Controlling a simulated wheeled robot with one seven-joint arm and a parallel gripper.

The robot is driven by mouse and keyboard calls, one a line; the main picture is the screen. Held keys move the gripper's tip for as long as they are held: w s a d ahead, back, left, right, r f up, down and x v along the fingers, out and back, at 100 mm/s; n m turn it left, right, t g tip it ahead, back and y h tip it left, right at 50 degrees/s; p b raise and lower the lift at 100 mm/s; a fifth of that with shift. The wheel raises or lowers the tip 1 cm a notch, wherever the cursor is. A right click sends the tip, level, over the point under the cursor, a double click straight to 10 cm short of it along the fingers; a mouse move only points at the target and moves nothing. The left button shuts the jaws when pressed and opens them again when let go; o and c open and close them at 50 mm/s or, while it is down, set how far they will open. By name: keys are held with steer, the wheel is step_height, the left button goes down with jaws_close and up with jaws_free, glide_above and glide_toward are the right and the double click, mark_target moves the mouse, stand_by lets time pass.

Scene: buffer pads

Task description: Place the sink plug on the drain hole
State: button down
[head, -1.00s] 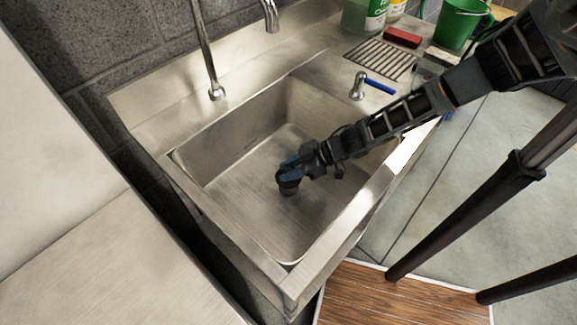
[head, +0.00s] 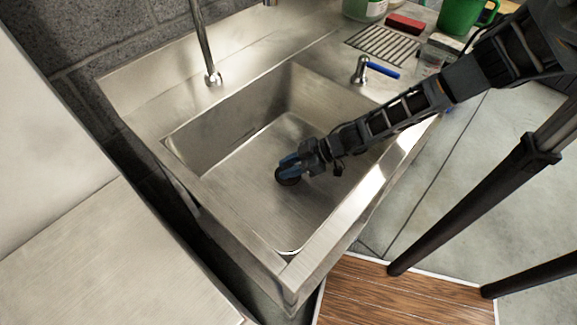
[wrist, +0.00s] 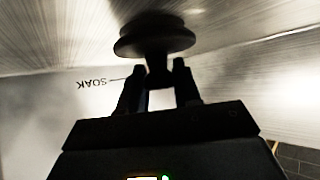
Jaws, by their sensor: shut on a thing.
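The sink plug (head: 288,180) is a dark round disc with a knob. My gripper (head: 289,162) is shut on it, inside the metal sink basin (head: 235,190), right of its middle. In the wrist view the plug (wrist: 155,38) shows as a wide dark disc beyond the fingers (wrist: 160,75), which close on its narrow stem. The disc looks tilted in the head view. I cannot tell whether it touches the basin floor. The drain hole is not visible in either view; it may be hidden under the plug or gripper.
A tap (head: 211,76) stands at the back rim. A blue-handled lever (head: 378,70) stands on the right ledge beside a drain grate (head: 384,45), a red block (head: 405,22) and a green bucket (head: 463,16). "SOAK" lettering (wrist: 97,83) marks the basin wall. The left basin floor is clear.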

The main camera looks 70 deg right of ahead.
steer(key=shift+f+b, duration=0.35)
steer(key=shift+f, duration=0.2)
steer(key=c, duration=0.7)
jaws_free()
